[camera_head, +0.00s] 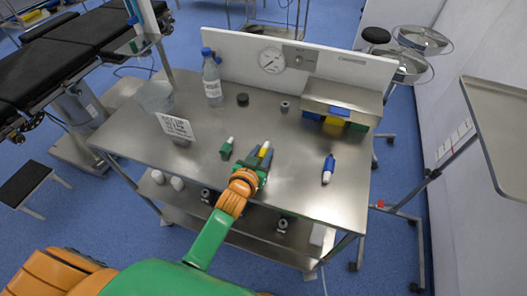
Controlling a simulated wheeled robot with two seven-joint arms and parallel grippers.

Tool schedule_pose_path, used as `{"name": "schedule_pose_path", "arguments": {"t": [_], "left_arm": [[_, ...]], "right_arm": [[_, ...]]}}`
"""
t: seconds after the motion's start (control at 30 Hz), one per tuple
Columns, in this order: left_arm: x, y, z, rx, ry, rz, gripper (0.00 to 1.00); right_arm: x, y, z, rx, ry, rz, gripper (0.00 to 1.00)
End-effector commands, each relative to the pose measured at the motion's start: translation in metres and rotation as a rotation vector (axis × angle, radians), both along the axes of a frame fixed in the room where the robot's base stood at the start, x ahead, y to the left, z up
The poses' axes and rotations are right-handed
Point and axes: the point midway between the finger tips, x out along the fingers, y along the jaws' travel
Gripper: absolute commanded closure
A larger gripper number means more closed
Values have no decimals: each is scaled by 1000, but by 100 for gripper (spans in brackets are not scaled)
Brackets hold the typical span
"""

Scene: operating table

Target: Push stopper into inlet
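My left gripper (259,160) is low over the middle of the steel table, around or just in front of a small yellow piece with a pale tip (265,148). Its fingers partly hide this piece, and I cannot tell whether they touch it. A green piece with a white tip (227,148) lies to its left. A blue piece with a white end (328,169) lies to the right. A steel box (343,97) at the back right has blue, yellow and green parts (334,124) along its front. I cannot make out an inlet clearly. My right gripper is not in view.
A clear bottle with a blue cap (212,78), a black cap (243,99) and a small metal part (285,106) stand at the back. A clear container (156,97) and a printed sign (176,126) are at the left. The table's front right (315,205) is bare.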

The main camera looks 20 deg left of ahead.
Motion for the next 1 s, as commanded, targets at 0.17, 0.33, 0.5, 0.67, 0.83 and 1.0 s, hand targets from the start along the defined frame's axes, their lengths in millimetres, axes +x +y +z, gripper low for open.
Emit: {"name": "schedule_pose_path", "arguments": {"t": [0.17,0.33,0.5,0.67,0.83,1.0], "left_arm": [[0,0,0,0,-1,0,100],[0,0,3,0,-1,0,100],[0,0,26,0,-5,1,100],[-26,-6,67,-5,-4,-1,100],[-76,-15,100,-5,4,1,100],[-120,-24,122,-4,6,3,100]], "right_arm": [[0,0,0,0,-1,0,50],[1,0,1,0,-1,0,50],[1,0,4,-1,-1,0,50],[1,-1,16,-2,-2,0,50],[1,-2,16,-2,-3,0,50],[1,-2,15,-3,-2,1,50]]}}
